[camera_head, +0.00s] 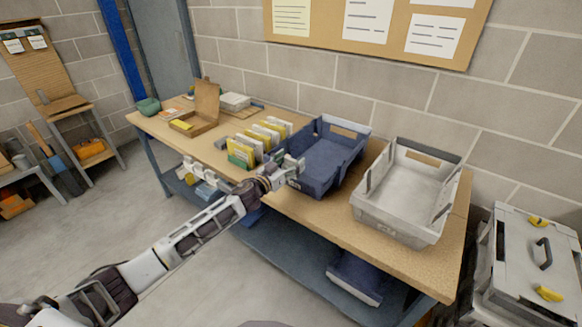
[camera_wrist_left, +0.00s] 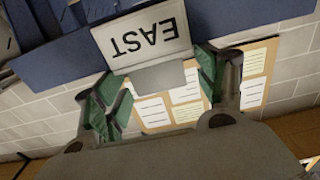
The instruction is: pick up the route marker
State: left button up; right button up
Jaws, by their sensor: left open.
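The route marker (camera_wrist_left: 143,38) is a pale grey plate with the black word EAST, upside down in the left wrist view, with a narrower grey tab (camera_wrist_left: 158,77) on it. It is in front of a blue surface. My left gripper (camera_wrist_left: 160,88) is open, its green-padded fingers on either side of the tab with gaps showing. In the head view my left gripper (camera_head: 283,175) is at the front left corner of the blue tote (camera_head: 325,177); the marker is too small to make out clearly there. My right gripper is not in view.
The tote stands on a wooden bench (camera_head: 413,262). A grey tote (camera_head: 392,219) stands to its right. Several upright folders (camera_head: 243,152) stand to its left, near the gripper. An open cardboard box (camera_head: 193,122) is farther left. A grey case (camera_head: 528,255) stands at the right.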

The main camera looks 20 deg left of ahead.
pick_arm(q)
jog(key=shift+w+d, duration=0.15)
jog(key=shift+w, duration=0.1)
jog(key=shift+c, duration=0.4)
jog(key=c, duration=0.6)
